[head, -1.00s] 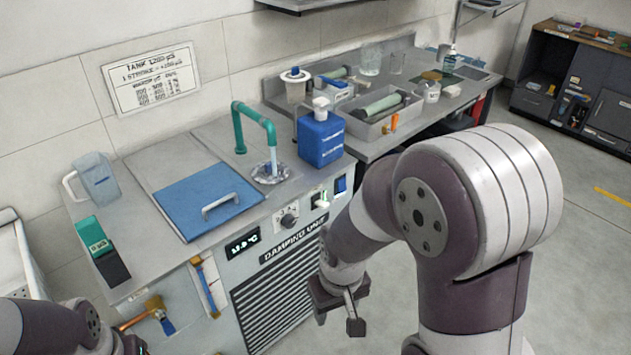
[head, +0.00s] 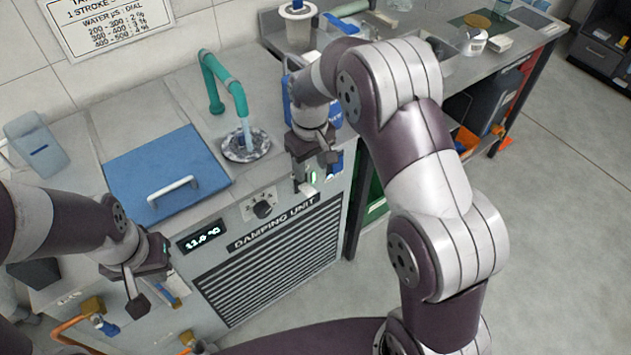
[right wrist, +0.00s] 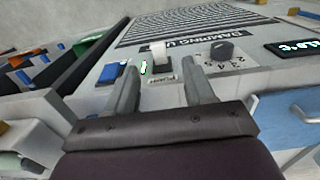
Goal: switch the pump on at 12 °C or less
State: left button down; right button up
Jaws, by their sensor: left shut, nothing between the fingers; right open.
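The damping unit's display (head: 201,237) appears to read 11.0 °C; it also shows in the right wrist view (right wrist: 296,48). The pump switch (right wrist: 159,52) has a white lever, with a lit green mark beside it and a label below; it also shows in the head view (head: 304,181). My right gripper (right wrist: 161,68) is open in front of the panel, its fingers to either side of the switch in the picture. Contact cannot be told. In the head view the right gripper (head: 316,153) partly covers the panel's top edge. My left gripper (head: 136,290) is shut and empty near the unit's front left.
The dial knob (head: 262,209) is left of the switch. Brass-and-orange pipework (head: 93,307) is low at left.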

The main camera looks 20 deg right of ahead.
aim_at(313, 193)
jog(key=f, duration=0.9)
jog(key=shift+w+d+f, duration=0.25)
jog(key=shift+f, duration=0.4)
pick_arm(q)
jog(key=shift+w+d, duration=0.25)
jog(key=shift+w, duration=0.05)
pick_arm(e)
jog(key=shift+f, duration=0.2)
